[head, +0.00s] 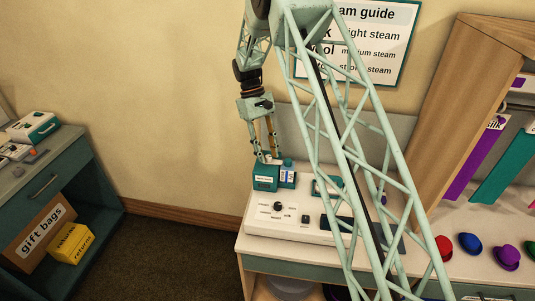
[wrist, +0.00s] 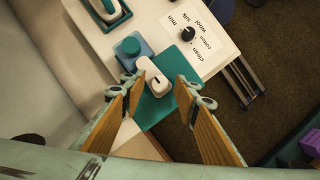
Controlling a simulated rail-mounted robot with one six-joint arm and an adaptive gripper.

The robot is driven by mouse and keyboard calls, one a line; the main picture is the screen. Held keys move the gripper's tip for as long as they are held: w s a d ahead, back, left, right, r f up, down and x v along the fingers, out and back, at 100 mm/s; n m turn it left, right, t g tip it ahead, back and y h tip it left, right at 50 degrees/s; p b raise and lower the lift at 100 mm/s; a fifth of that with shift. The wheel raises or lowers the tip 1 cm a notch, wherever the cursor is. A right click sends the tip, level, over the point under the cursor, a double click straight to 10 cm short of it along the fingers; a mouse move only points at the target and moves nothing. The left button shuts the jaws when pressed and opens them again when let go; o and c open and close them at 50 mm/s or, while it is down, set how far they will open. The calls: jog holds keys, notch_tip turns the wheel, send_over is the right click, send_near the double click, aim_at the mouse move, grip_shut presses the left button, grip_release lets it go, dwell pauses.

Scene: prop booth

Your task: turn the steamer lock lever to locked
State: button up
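The steamer unit (head: 290,228) is a white slab on the counter with teal housings on its back left. A white rounded piece (wrist: 152,76), which looks like the lock lever, stands on a teal block (wrist: 158,108) in the wrist view. The block with a white label also shows in the head view (head: 265,183). My gripper (wrist: 160,84) is open, its wood-faced fingers apart on either side of the white piece. In the head view my gripper (head: 267,154) points down just above the block. I cannot tell whether the fingers touch the piece or which way the lever is set.
A black dial (wrist: 187,33) with printed settings is on the slab. Coloured hats (head: 470,243) lie on the counter at right. A side cabinet (head: 70,180) stands at left.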

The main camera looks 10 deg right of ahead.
jog(key=v, duration=1.2)
dwell(0.3)
jog(key=shift+r, duration=0.1)
dwell(0.3)
